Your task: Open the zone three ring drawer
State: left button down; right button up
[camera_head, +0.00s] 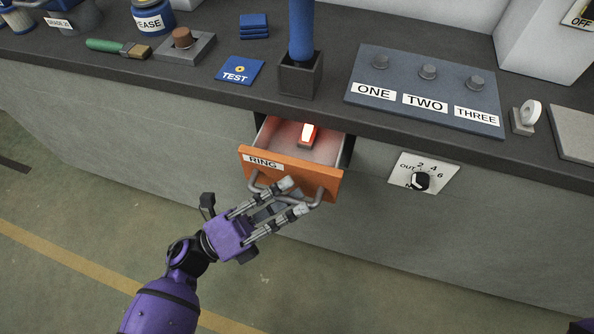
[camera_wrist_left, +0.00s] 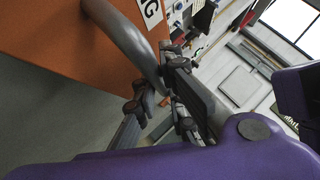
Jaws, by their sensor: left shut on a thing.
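The orange-fronted drawer (camera_head: 330,184) labelled RING (camera_head: 263,161) stands pulled out of the bench front, and its pale inside shows. A red block with a bright, glowing face (camera_head: 308,137) is inside it. The drawer has a grey bar handle (camera_head: 255,182), which shows large in the left wrist view (camera_wrist_left: 126,38) against the orange front (camera_wrist_left: 60,45). My left gripper (camera_head: 295,197) is at the handle, with its fingers shut on the bar. Part of the bar is hidden behind the fingers. My right gripper is out of view.
A dial plate (camera_head: 424,172) sits on the bench front right of the drawer. Above are a panel labelled ONE, TWO, THREE (camera_head: 425,117), a dark square holder (camera_head: 300,78) with a blue rod, and a blue TEST card (camera_head: 240,71). The floor (camera_head: 60,200) before the bench is clear.

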pick_arm(q)
jog(key=s+a, duration=0.3)
jog(key=s, duration=0.7)
jog(key=shift+s+a, duration=0.3)
jog(key=shift+s, duration=0.05)
jog(key=shift+f, duration=0.1)
jog(key=c, duration=1.8)
grip_release()
jog(key=v, duration=1.2)
